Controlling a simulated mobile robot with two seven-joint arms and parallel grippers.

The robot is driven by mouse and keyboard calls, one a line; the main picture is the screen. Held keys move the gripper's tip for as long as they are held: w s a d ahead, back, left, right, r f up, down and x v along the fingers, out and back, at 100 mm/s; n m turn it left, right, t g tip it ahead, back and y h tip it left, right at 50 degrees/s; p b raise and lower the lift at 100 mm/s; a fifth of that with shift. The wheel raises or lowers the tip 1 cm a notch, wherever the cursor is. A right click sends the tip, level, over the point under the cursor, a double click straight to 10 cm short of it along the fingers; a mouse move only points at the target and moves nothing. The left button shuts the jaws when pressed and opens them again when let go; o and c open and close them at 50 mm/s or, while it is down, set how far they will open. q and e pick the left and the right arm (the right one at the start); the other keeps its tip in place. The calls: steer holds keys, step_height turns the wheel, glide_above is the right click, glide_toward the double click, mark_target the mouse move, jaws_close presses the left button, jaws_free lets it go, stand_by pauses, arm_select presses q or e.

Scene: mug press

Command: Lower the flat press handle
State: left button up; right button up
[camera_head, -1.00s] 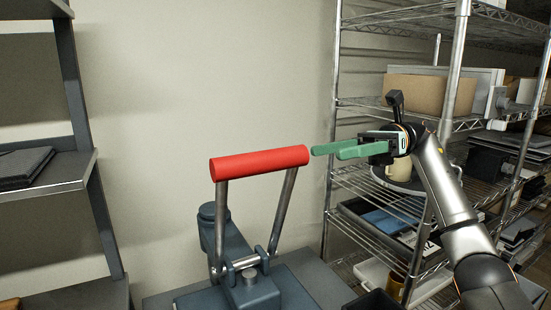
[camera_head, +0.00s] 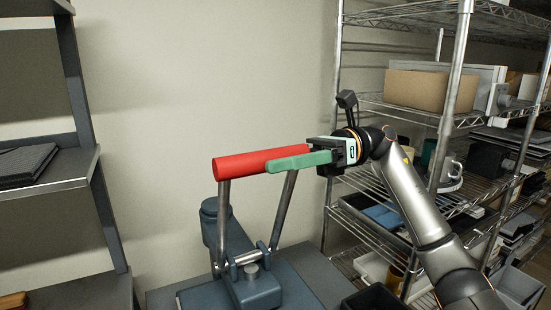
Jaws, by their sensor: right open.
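The press handle is a red bar (camera_head: 238,165) on two grey metal arms that rise from the blue-grey press (camera_head: 228,240). The handle stands raised. My right gripper (camera_head: 272,162) reaches in from the right with green fingers over the right end of the red bar. One finger shows in front of the bar; the other is hidden, so I cannot tell whether the bar lies between them or whether they touch it. The gripper is open. My left gripper is not in view.
A wire shelf (camera_head: 440,118) with a cardboard box (camera_head: 415,90) and other goods stands at the right, behind my right arm. A dark shelf (camera_head: 60,190) stands at the left. A black bin (camera_head: 375,298) sits right of the press. The wall behind is bare.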

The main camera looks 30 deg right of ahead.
jaws_close()
stand_by(0.4)
stand_by(0.9)
